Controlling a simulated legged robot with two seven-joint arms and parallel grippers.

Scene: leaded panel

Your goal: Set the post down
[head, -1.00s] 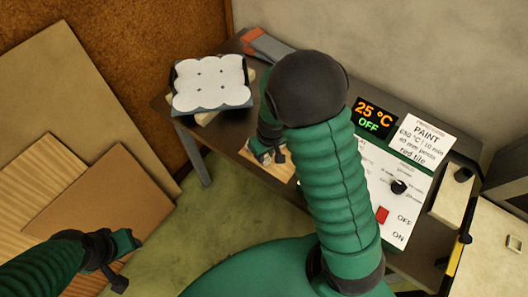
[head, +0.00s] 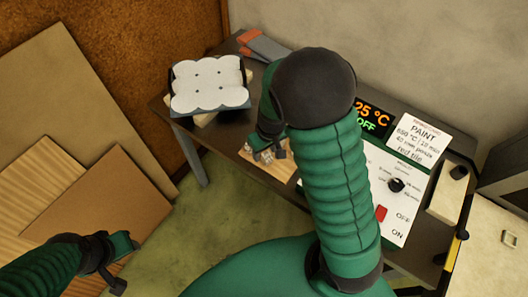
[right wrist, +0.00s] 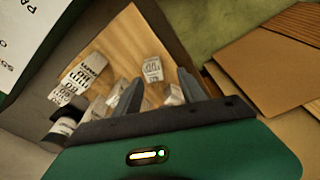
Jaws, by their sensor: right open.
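My right gripper (head: 268,152) is low over a small wooden board (head: 287,166) on the dark bench. In the right wrist view its two dark fingers (right wrist: 160,84) are spread apart over the same board. A small pale block (right wrist: 173,95) shows between the fingers, partly hidden by them. A labelled white block (right wrist: 152,69) stands just beyond the fingertips. Several more labelled pieces (right wrist: 85,70) are left of the fingers. I cannot tell which piece is the post. My left gripper (head: 122,264) hangs at lower left, away from the bench; its jaw state is unclear.
A tray with a white scalloped top (head: 210,86) stands at the bench's left end, with a grey and orange item (head: 262,46) behind it. A control panel (head: 385,185) with a display reading 25 °C and OFF (head: 373,117) is at right. Brown boards (head: 90,205) lean at left.

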